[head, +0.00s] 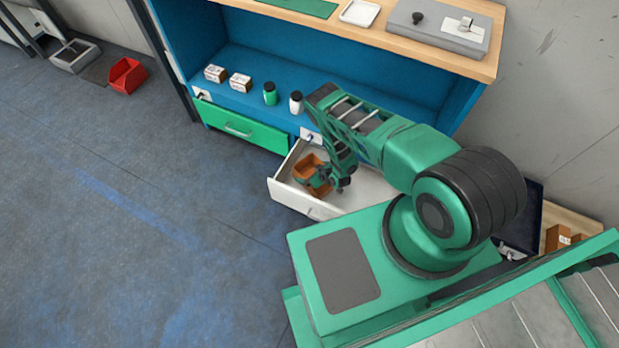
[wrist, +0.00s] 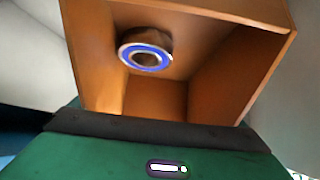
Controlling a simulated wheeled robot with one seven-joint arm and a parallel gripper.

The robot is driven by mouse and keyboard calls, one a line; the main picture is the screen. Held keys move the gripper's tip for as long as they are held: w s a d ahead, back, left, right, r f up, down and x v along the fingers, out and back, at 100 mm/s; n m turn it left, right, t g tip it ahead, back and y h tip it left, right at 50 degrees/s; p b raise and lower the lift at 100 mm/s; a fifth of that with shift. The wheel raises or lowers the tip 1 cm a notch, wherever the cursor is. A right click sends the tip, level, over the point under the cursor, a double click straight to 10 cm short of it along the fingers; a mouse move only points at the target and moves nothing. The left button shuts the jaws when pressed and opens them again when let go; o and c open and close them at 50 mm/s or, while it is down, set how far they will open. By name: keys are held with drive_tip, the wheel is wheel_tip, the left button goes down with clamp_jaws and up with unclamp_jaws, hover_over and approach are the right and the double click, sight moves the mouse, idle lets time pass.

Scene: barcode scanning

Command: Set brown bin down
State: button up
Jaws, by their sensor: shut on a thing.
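The brown bin (head: 308,165) is inside or just above the open white drawer (head: 290,196) in the head view. My gripper (head: 324,181) is at the bin's near right side and is shut on it. In the wrist view the brown bin (wrist: 182,60) fills the upper middle, right against the green and black edge of my gripper (wrist: 155,128). A ring-shaped part with a blue band (wrist: 145,55) is inside the bin. I cannot tell whether the bin touches the drawer floor.
A green closed drawer (head: 240,128) is left of the white one. Small boxes (head: 228,78), a green jar (head: 270,93) and a white jar (head: 296,101) stand on the blue shelf above. A red bin (head: 127,75) is on the floor at far left.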

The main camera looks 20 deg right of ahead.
sight(321, 188)
drive_tip(key=shift+f, duration=2.15)
drive_tip(key=o, duration=1)
drive_tip(key=v, duration=1.2)
drive_tip(key=shift+s, duration=0.1)
drive_tip(key=shift+a, duration=0.1)
